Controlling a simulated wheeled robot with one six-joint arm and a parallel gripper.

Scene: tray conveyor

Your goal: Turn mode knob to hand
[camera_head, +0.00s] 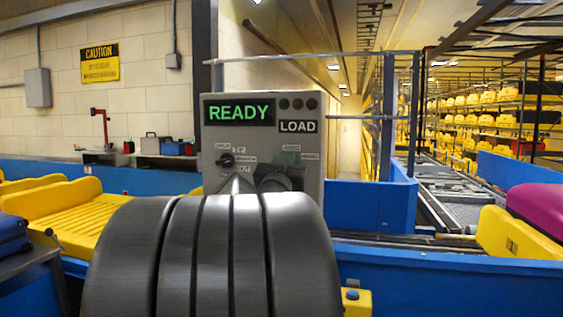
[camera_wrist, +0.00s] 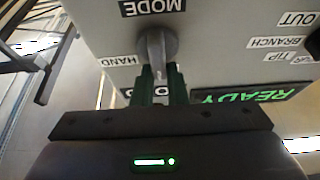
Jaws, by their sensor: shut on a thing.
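The mode knob (camera_wrist: 157,44) is a grey knob on the grey control panel, beside the upside-down MODE label (camera_wrist: 153,7) in the wrist view. The HAND label (camera_wrist: 121,61) is to its left there. My gripper (camera_wrist: 161,76) has its two dark green fingers shut on the knob's grip, which stands roughly upright in the wrist picture. The fingers partly cover another label below the knob. In the head view my arm hides the knob and fingertips; the control panel (camera_head: 218,172) shows behind it.
The panel has a green READY display (camera_head: 239,112), a LOAD sign (camera_head: 298,127), dim lamps and a black selector knob (camera_head: 227,160) on its left. Yellow trays (camera_head: 75,212) and blue conveyor walls (camera_head: 445,275) flank it. A magenta bag (camera_head: 538,210) is at the far right.

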